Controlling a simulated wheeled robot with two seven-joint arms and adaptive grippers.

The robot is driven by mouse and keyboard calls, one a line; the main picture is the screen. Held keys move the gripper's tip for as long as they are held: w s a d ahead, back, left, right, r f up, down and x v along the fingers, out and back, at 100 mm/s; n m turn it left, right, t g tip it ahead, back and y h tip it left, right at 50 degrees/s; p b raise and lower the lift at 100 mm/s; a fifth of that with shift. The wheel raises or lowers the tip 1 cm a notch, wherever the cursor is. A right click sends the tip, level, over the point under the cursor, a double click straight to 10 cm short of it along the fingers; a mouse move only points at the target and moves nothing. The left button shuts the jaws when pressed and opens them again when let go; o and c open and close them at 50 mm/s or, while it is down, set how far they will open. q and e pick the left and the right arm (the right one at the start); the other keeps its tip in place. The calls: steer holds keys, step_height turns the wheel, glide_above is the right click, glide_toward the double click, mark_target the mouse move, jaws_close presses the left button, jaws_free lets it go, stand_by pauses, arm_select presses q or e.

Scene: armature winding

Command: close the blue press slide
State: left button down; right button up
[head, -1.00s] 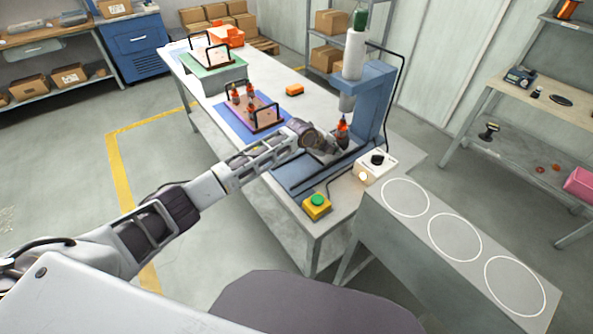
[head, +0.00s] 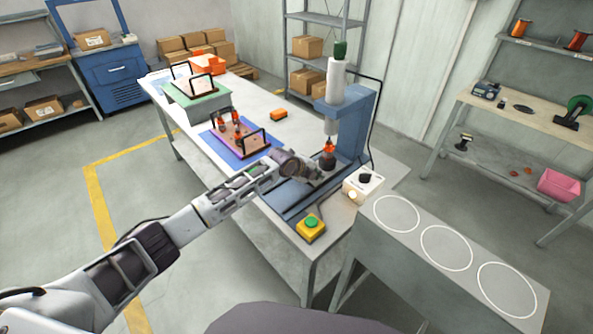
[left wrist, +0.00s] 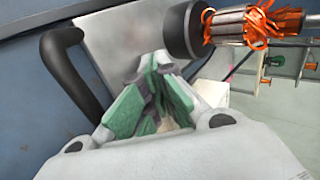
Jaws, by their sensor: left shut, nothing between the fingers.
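The blue press (head: 352,130) stands at the near right end of the table, with its ram above. Its slide shows in the left wrist view as a pale metal plate (left wrist: 120,35) with a black bar handle (left wrist: 65,70). A dark round holder (head: 327,163) on the slide carries an upright armature with orange windings (head: 328,148), just below the ram. The holder (left wrist: 182,32) and armature (left wrist: 245,25) also show in the wrist view. My left gripper (head: 318,177) is shut and empty, low over the slide beside the handle and holder; contact is unclear. My right gripper is out of view.
A yellow box with a green button (head: 311,226) sits at the near table corner. A white control box (head: 363,185) is right of the press. A purple tray (head: 252,155) with armatures lies on a blue mat left of it. A grey bench (head: 420,215) with white circles stands nearby.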

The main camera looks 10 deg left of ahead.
arm_select(q)
steer(key=shift+s+a, duration=0.1)
steer(key=shift+s, duration=0.2)
steer(key=shift+s+a+r, duration=0.25)
steer(key=shift+s+a, duration=0.05)
steer(key=shift+a, duration=0.1)
steer(key=shift+s+a+r, duration=0.1)
steer(key=shift+s+r, duration=0.15)
steer(key=shift+r, duration=0.1)
steer(key=shift+s+a+r, duration=0.15)
steer(key=shift+s+r, duration=0.05)
steer(key=shift+v, duration=0.8)
steer(key=shift+s+a+r, duration=0.4)
steer(key=shift+s+r, duration=0.05)
steer(key=shift+s+a+r, duration=0.3)
steer(key=shift+s+r, duration=0.1)
steer(key=shift+r, duration=0.15)
steer(key=v, duration=0.3)
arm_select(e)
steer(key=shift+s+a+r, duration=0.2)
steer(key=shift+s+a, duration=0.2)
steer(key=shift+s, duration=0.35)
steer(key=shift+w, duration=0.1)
